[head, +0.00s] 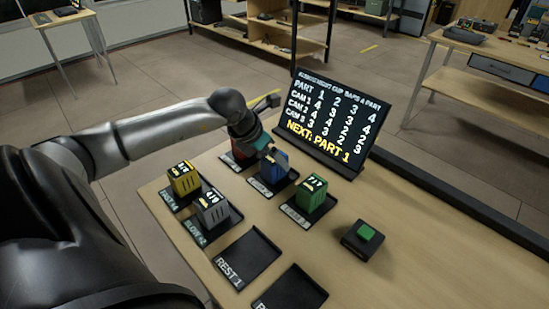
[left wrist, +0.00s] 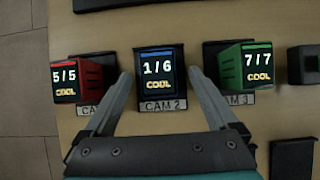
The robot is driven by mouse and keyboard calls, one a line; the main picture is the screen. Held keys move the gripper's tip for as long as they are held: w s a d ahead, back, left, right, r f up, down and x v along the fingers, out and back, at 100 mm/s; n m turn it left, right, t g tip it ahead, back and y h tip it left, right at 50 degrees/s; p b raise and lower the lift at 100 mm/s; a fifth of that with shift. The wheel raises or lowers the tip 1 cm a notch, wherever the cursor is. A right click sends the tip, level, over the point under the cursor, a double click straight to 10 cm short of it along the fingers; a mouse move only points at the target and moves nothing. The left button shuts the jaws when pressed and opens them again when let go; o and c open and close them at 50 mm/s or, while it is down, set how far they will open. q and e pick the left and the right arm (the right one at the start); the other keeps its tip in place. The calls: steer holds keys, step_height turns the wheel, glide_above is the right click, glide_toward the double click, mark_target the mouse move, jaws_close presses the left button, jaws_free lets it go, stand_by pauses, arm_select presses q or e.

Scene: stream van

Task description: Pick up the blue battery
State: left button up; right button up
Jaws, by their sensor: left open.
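The blue battery (head: 275,163) stands upright in a dark tray at the back of the table, between a red and a green battery. In the left wrist view the blue battery (left wrist: 155,65) reads "1/6 COOL" above a CAM 2 label. My left gripper (left wrist: 160,80) is open, with its two fingers pointing toward the blue battery, one on each side of its near end. In the head view my left gripper (head: 258,142) is just above and behind the blue battery and partly hides the red one. Contact cannot be told. My right gripper is not in view.
The red battery (left wrist: 76,78) and green battery (head: 312,193) flank the blue one closely. Yellow (head: 183,180) and grey (head: 211,208) batteries stand at the left. Two empty trays (head: 247,258) lie in front. A screen (head: 328,118) stands behind; a green button (head: 364,232) is at right.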

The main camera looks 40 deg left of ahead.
mark_target(271, 159)
arm_select(q)
steer(key=x, duration=0.3)
steer(key=shift+a+f+b, duration=0.1)
steer(key=shift+f+b, duration=0.25)
steer(key=shift+f, duration=0.05)
jaws_close()
stand_by(0.4)
steer(key=shift+r, duration=0.1)
